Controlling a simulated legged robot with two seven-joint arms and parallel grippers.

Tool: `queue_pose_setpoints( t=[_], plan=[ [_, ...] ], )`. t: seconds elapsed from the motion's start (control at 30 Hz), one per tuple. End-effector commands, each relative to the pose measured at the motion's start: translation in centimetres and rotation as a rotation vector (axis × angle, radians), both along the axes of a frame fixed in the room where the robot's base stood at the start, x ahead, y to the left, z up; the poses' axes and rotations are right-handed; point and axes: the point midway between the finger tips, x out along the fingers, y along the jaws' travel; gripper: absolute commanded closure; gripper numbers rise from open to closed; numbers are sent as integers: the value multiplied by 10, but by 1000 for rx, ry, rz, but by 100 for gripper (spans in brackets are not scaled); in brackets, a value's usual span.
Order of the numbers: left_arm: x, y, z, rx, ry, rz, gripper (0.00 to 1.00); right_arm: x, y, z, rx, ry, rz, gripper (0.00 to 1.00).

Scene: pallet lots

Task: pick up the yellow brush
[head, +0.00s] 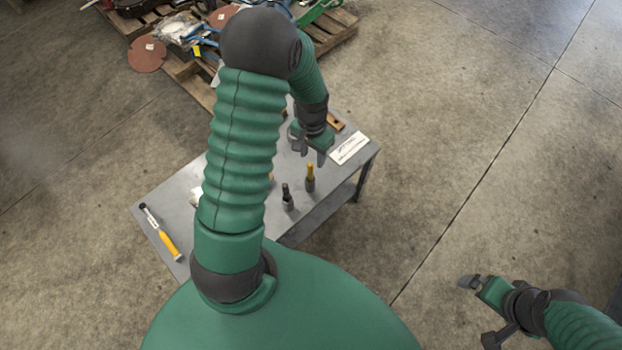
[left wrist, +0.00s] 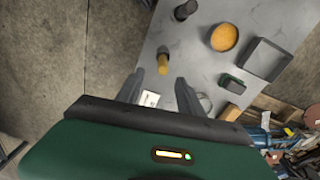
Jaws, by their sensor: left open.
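The yellow brush appears to be the small upright piece with a yellow top and dark grey lower part (head: 310,178), standing near the right front edge of the grey table (head: 180,195). In the left wrist view it shows as a yellow stub (left wrist: 165,62) just beyond the fingertips, roughly between them. My left gripper (head: 309,152) is open and empty, above the table and behind the brush in the head view. Its two fingers also show in the left wrist view (left wrist: 160,78). My right gripper (head: 478,311) is open and empty over the floor at lower right.
A dark upright piece (head: 287,198) stands close to the brush. A yellow-handled tool (head: 168,242) lies at the table's left end. A white label (head: 349,148) lies at the right. A round yellow item (left wrist: 224,38) and a dark tray (left wrist: 252,62) show nearby. A cluttered pallet (head: 335,32) is behind.

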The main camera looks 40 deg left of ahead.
Motion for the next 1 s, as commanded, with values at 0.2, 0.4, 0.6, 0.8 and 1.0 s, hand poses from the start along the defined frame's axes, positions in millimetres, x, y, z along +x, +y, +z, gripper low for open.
queue_pose_setpoints(
  t=[0.2,0.4,0.6,0.8,1.0],
  plan=[
    [0,-2,-45,1,1,-1,56,0,0,-11,0,1,0,1],
    [-5,3,-71,0,2,0,56,0,0,-18,0,1,0,1],
    [-6,5,-100,1,0,-2,56,0,0,-24,0,1,0,1],
    [-6,5,-100,1,-2,-1,56,0,0,-23,0,1,0,1],
    [-6,5,-100,2,-2,-1,78,0,0,-23,0,1,0,1]
  ],
)
